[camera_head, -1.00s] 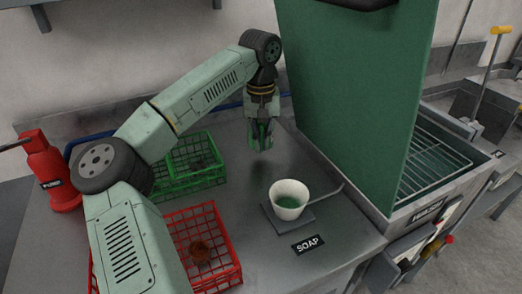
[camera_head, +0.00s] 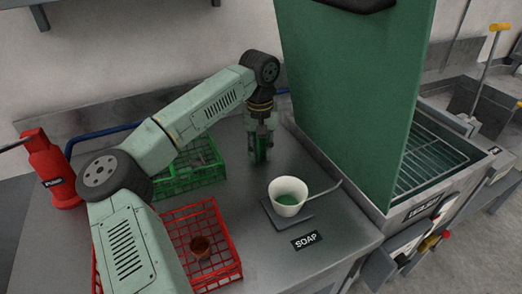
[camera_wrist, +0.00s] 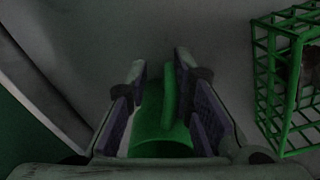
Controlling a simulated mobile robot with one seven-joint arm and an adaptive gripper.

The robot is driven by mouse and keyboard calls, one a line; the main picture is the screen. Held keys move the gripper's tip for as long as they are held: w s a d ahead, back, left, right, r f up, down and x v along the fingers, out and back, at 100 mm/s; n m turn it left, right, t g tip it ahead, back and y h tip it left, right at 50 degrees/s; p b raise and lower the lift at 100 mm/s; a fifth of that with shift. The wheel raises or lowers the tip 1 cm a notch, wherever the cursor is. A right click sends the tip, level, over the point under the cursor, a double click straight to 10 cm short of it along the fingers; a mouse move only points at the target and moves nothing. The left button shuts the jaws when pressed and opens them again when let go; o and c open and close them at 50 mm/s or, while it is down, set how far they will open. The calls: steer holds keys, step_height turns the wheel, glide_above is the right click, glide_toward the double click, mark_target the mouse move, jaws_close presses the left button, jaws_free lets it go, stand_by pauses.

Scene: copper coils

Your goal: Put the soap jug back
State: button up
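A green, open-topped vessel (camera_wrist: 162,130), which looks like the soap jug, sits between the fingers of my gripper (camera_head: 261,150). In the wrist view a green upright bar like a handle shows beside its body. The fingers of my gripper (camera_wrist: 160,105) lie close on both sides of it. It is upright just above or on the grey counter; I cannot tell which. A white cup (camera_head: 287,190) with green liquid inside stands on a dark square pad (camera_head: 290,218) to the right. The SOAP label (camera_head: 306,240) lies in front of the pad.
A green wire crate (camera_head: 190,180) stands left of my gripper, a red wire crate (camera_head: 215,265) with a brown item nearer. A red bottle (camera_head: 52,172) is far left. A tall green panel (camera_head: 345,100) rises to the right. The counter (camera_head: 235,205) between is clear.

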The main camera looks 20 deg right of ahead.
steer(key=shift+o, duration=0.2)
step_height(320, 180, up, 12)
steer(key=b, duration=0.3)
stand_by(0.3)
steer(key=shift+a, duration=0.1)
steer(key=o, duration=1.8)
steer(key=shift+c, duration=0.2)
steer(key=shift+r, duration=0.1)
step_height(320, 180, up, 12)
steer(key=shift+a, duration=0.1)
steer(key=shift+c, duration=0.4)
